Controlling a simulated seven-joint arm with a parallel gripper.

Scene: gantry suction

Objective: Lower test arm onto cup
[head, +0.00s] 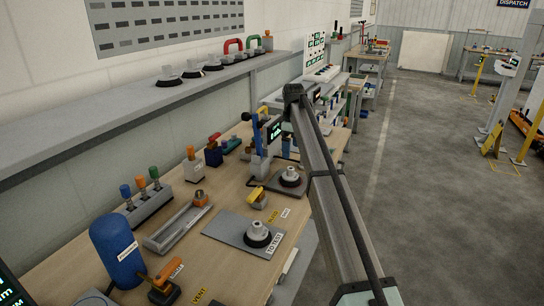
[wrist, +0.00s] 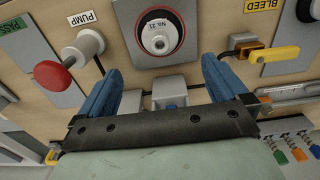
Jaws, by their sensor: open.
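The cup (wrist: 160,40), pale with a "No. 21" label, sits inside a red ring on a grey plate in the wrist view. In the head view a cup (head: 290,175) stands on a plate beside a grey stand (head: 258,165). A blue upright piece (head: 256,132) rises from this stand, apparently the raised test arm, apart from the cup. My gripper (wrist: 162,72) is open, its blue fingers spread. Grey blocks with a blue part (wrist: 169,98) show between the fingers, partly hidden by my gripper.
A red PUMP knob (wrist: 52,75) is left of my fingers; a yellow BLEED lever (wrist: 275,54) is at the right. Another cup (head: 258,236) stands on the TO TEST plate (head: 226,231).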

